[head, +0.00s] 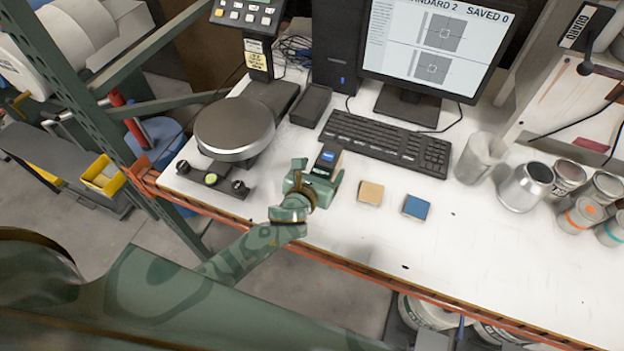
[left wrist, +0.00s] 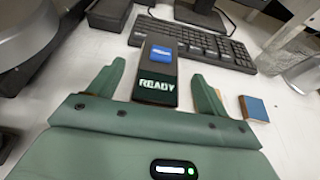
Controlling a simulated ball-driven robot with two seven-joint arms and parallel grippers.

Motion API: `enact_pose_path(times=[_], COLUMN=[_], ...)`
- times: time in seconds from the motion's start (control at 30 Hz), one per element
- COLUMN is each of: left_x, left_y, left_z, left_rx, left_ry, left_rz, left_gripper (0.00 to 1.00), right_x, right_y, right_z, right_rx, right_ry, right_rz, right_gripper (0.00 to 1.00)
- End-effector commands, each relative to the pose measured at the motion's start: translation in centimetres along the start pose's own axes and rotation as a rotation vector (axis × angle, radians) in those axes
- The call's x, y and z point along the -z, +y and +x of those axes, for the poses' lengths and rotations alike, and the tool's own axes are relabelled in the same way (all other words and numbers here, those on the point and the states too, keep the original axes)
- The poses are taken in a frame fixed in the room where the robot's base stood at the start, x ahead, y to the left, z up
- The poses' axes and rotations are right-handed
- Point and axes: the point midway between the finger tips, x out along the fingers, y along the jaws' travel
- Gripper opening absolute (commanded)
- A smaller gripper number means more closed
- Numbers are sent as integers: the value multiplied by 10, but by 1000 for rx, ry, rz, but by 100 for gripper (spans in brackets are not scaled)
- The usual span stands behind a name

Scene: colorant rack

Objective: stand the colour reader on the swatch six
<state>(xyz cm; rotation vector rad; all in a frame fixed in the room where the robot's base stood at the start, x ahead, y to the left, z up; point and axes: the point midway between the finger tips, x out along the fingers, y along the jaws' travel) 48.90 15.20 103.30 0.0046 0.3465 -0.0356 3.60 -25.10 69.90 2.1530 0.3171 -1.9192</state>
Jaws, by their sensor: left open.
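The colour reader (head: 328,157) is a dark block with a blue label, standing on the white bench in front of the keyboard. In the left wrist view the reader (left wrist: 157,66) shows a lit READY screen. My left gripper (head: 316,180) is open at the near side of the reader. In the left wrist view its fingers (left wrist: 160,84) are spread either side of the reader's near end, with gaps showing. A tan swatch (head: 370,192) and a blue swatch (head: 416,207) lie to the right. No number is legible on either swatch. My right gripper is not seen.
A scale with a round plate (head: 234,127) stands left of the reader. The keyboard (head: 387,143) and monitor (head: 432,45) are behind. A clear cup (head: 480,157), metal pot (head: 525,186) and several cans (head: 580,215) stand right. The front right bench is clear.

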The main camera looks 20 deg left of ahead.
Motion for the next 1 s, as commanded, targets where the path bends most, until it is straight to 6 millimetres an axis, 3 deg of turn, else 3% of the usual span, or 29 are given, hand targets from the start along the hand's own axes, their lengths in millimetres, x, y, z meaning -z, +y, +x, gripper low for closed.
enact_pose_path(times=[0.2, 0.4, 1.0], left_x=[-1, 0, 0], left_y=[0, 0, 0], left_z=[-54, -85, -92], left_rx=[1, 0, -1], left_ry=[1, 0, -1], left_rz=[1, 1, 1], left_gripper=[78, 78, 78], right_x=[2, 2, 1], right_y=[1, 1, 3], right_z=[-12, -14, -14], right_rx=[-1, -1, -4], right_ry=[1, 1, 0], right_rz=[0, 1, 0], right_gripper=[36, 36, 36])
